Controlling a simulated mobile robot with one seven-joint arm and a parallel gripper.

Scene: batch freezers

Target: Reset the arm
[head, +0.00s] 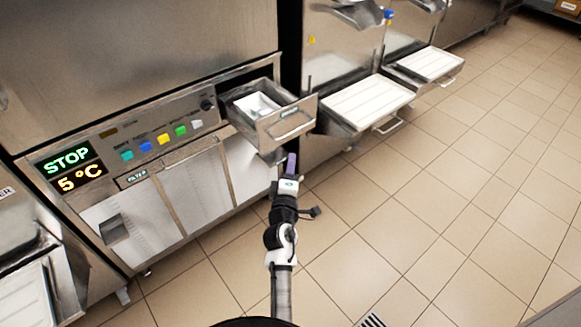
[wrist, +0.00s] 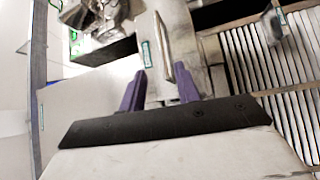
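My arm reaches up from the bottom middle of the head view. My gripper (head: 291,160) has purple fingers and is just below and in front of an open steel drawer (head: 289,125). In the wrist view the two fingers of my gripper (wrist: 160,72) stand apart with nothing held between them. The drawer's front (wrist: 182,28) and its bar handle (wrist: 163,46) lie beyond the fingertips there. I cannot tell the exact gap between the fingers and the drawer.
A white container (head: 255,104) sits in the drawer. The machine's panel (head: 70,170) reads STOP and 5 °C, with coloured buttons beside it. White-topped shelves (head: 368,102) jut out at the right. The tiled floor (head: 430,200) to the right is clear.

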